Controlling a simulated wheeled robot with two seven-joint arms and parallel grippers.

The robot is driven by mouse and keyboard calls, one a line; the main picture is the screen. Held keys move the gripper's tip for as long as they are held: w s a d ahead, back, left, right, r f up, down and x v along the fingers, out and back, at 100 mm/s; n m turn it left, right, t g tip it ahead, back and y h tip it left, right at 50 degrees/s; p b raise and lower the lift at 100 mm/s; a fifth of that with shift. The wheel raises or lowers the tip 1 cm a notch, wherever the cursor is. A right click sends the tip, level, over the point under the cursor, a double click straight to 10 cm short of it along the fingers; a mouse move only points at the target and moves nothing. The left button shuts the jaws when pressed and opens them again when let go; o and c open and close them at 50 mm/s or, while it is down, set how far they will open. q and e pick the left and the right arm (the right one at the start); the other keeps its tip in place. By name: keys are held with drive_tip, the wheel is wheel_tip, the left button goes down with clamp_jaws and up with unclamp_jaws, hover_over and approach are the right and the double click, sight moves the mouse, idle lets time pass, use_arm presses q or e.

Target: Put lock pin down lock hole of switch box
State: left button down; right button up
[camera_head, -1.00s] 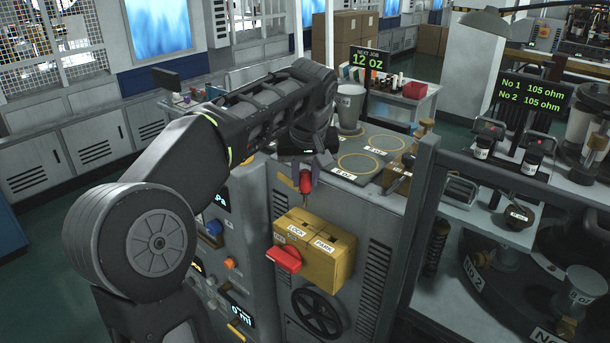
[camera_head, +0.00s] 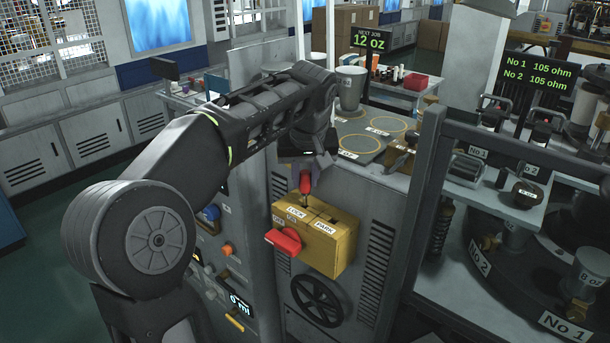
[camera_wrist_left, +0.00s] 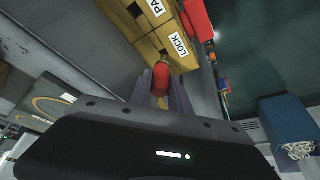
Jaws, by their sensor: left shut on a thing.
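The yellow switch box (camera_head: 338,250) stands on the grey machine front. Its top carries the labels LOCK and PARK, and a red lever (camera_head: 284,241) sticks out of its front. My left gripper (camera_head: 306,170) is shut on the red-handled lock pin (camera_head: 306,184) and holds it upright at the LOCK end of the box top. The pin's lower tip is close over the box. I cannot tell whether it is in the lock hole, which is hidden. In the left wrist view the red handle (camera_wrist_left: 161,78) sits between the fingers, near the LOCK label (camera_wrist_left: 178,44). My right gripper is not in view.
A black handwheel (camera_head: 317,300) is below the box. A grey frame post (camera_head: 425,180) stands to the right. Behind are a cup (camera_head: 349,88) and a plate with yellow rings (camera_head: 350,142). Knobs and displays are on the left panel.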

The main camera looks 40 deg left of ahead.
use_arm(q)
drive_tip(key=shift+f+b, duration=0.8)
drive_tip(key=shift+f, duration=0.4)
drive_tip(key=c, duration=1.1)
unclamp_jaws()
drive_tip(key=shift+c, duration=0.2)
drive_tip(key=shift+s+d+r, duration=0.1)
drive_tip(key=shift+d+r, duration=0.1)
drive_tip(key=shift+r, duration=0.35)
drive_tip(key=p+v, duration=0.1)
drive_tip(key=v, duration=0.5)
drive_tip(key=shift+s+r, duration=0.1)
drive_tip(key=shift+r, duration=0.05)
drive_tip(key=shift+s+d+r, duration=0.1)
